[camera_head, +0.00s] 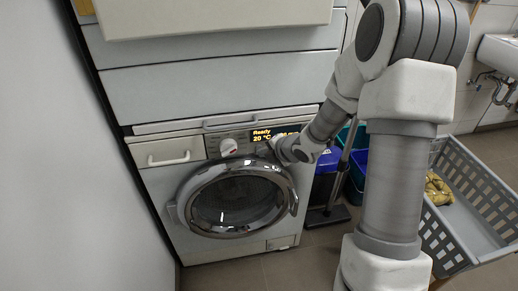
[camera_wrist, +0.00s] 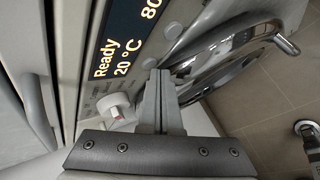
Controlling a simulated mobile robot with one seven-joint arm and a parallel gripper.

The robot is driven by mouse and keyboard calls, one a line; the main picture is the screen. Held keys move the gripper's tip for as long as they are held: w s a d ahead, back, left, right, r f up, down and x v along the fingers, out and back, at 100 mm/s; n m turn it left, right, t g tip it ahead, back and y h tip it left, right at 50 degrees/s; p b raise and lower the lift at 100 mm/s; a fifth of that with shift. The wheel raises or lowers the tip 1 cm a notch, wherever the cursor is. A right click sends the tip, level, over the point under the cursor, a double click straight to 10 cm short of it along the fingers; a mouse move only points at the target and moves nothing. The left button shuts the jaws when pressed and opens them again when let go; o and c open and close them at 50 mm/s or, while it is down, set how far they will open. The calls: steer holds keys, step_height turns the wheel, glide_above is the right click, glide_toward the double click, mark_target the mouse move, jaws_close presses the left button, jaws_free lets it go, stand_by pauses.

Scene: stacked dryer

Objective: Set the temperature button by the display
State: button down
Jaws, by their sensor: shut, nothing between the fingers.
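The lower machine's display (camera_head: 263,135) reads "Ready" and "20 °C" in yellow. In the wrist view the display (camera_wrist: 122,45) is turned on its side, with "80" partly cut off at the top. Small round grey buttons (camera_wrist: 175,31) sit along the display's edge; another button (camera_wrist: 149,63) is right by my fingertips. No label shows which sets the temperature. My gripper (camera_wrist: 159,74) is shut and empty, its tips at the panel near the "20 °C" text. Contact with a button cannot be told. In the head view my gripper (camera_head: 273,147) is just below the display.
A white dial (camera_head: 228,146) with a red mark is left of the display. The round glass door (camera_head: 235,205) with its chrome rim lies just below the panel. A second machine (camera_head: 220,85) is stacked above. A grey basket (camera_head: 470,195) and blue bin (camera_head: 326,163) stand right.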

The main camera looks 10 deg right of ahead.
steer(key=shift+s, duration=0.4)
steer(key=s+b, duration=0.1)
steer(key=s, duration=0.4)
steer(key=shift+b, duration=0.35)
stand_by(0.6)
